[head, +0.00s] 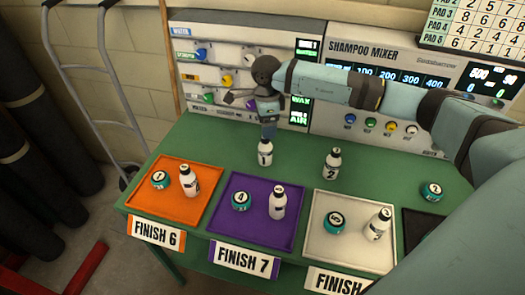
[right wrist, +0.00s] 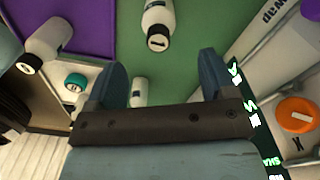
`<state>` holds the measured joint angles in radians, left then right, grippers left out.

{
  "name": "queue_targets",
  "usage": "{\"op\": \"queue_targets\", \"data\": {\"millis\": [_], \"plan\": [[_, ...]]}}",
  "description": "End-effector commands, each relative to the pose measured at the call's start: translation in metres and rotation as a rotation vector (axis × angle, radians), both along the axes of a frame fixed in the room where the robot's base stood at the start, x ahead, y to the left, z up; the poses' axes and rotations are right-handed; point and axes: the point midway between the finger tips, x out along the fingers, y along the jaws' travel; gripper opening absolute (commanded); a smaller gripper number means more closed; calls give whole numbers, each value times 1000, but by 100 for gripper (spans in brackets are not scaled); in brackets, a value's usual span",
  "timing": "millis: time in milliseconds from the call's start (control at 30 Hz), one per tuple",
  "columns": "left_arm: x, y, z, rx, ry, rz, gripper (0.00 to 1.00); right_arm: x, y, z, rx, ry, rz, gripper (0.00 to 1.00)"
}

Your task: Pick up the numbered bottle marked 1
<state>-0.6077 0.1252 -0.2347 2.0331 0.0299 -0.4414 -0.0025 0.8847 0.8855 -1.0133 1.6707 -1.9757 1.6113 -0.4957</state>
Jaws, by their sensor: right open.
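The bottle marked 1 (head: 265,153) is white with a black cap and stands upright on the green table, behind the purple tray. In the right wrist view this bottle (right wrist: 158,18) is at the top, its cap towards me, beyond the fingertips. My right gripper (head: 268,128) is just above it in the head view. In the right wrist view the gripper (right wrist: 163,78) has its two fingers spread and nothing gripped. A second white bottle (right wrist: 138,92) shows in the gap between the fingers, partly hidden by the palm. My left gripper is not in view.
The bottle marked 2 (head: 332,162) stands to the right. Orange (head: 205,212), purple (head: 235,237) and white (head: 318,253) trays with jars and bottles line the front. A knobbed panel (head: 230,50) and shampoo mixer (head: 345,118) stand behind. Green table is bare around bottle 1.

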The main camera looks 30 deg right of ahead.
Motion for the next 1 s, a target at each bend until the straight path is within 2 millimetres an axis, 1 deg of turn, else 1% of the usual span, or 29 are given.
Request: {"op": "queue_targets", "data": {"millis": [33,100,200,367,467,700,800,967,1000], "plan": [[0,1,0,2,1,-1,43,-1,0,-10,0,2,0,78],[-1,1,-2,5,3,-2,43,-1,1,-21,1,3,0,78],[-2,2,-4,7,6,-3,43,0,1,-32,2,0,1,78],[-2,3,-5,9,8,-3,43,-1,1,-39,3,1,2,78],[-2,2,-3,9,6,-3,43,-1,2,-48,4,2,1,78],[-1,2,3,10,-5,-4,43,-2,4,-83,5,1,0,78],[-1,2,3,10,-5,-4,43,-2,4,-88,4,-1,1,78],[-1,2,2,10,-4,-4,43,-2,4,-88,5,-2,1,78],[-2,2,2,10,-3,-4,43,-2,4,-88,5,-2,1,68]]}}
